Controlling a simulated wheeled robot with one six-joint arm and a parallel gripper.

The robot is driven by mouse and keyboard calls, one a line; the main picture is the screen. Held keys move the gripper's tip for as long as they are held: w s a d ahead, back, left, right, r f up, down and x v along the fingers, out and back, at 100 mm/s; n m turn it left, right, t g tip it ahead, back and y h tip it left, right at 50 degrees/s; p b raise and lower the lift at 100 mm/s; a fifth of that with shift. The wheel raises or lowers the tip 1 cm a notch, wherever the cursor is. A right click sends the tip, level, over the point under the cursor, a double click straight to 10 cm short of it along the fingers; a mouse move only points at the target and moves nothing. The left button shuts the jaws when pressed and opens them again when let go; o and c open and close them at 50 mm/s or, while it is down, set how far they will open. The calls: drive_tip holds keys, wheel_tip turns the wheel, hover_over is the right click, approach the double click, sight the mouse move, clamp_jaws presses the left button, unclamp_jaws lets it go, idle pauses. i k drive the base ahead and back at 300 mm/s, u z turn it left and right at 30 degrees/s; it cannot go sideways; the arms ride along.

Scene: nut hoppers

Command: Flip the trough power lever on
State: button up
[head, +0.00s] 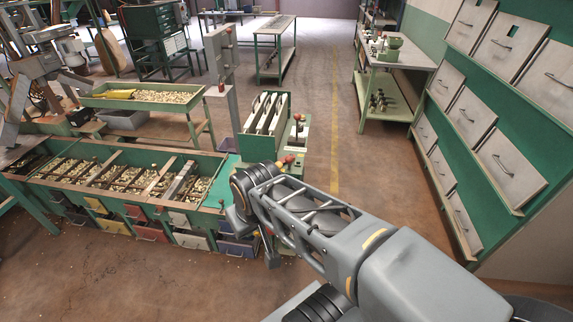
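The long green trough (108,148) stands at left, its compartments filled with nuts. At its right end is a green machine housing (262,146) with upright pale slats. A lever with a red knob (297,117) stands upright on the housing's right side. Another orange-red knob (289,159) shows lower down, just above my arm. I cannot tell which of these is the trough power lever. My gripper (238,215) is at the trough's right end, below and left of the knobs. Its fingers are mostly hidden by my wrist, and contact cannot be made out.
Coloured drawers (190,220) line the trough's front. A raised tray of nuts (145,97) stands behind it. A grey post (222,70) with a red fitting rises behind the housing. Green cabinets with pale hopper fronts (512,165) line the right. The brown floor between is clear.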

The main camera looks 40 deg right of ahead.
sight(288, 159)
drive_tip(key=k, duration=0.3)
drive_tip(key=u, duration=0.4)
drive_tip(key=i, duration=1.15)
drive_tip(key=z, duration=0.1)
